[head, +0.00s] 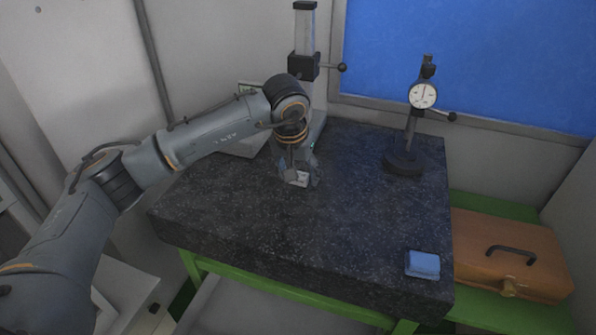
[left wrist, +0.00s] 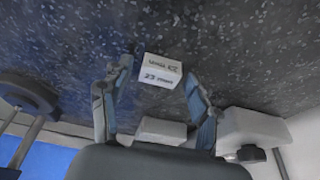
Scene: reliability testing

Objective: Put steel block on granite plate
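The steel block (head: 298,178) is a small, light grey block at the left gripper's fingertips, over the dark speckled granite plate (head: 370,225). In the left wrist view the block (left wrist: 160,72) shows "mm" markings and sits between the tips of the two blue-grey fingers. My left gripper (head: 299,179) points down at the plate. Its fingers (left wrist: 158,78) are spread, with narrow gaps seen beside the block. I cannot tell whether the block rests on the plate or is slightly above it. My right gripper is in neither view.
A stand with a white column (head: 305,35) rises behind my left gripper. A dial gauge on a black stand (head: 423,95) is at the back right. A blue folded cloth (head: 423,264) lies at the front right corner. An orange case (head: 510,255) is beside the plate. The plate's middle is clear.

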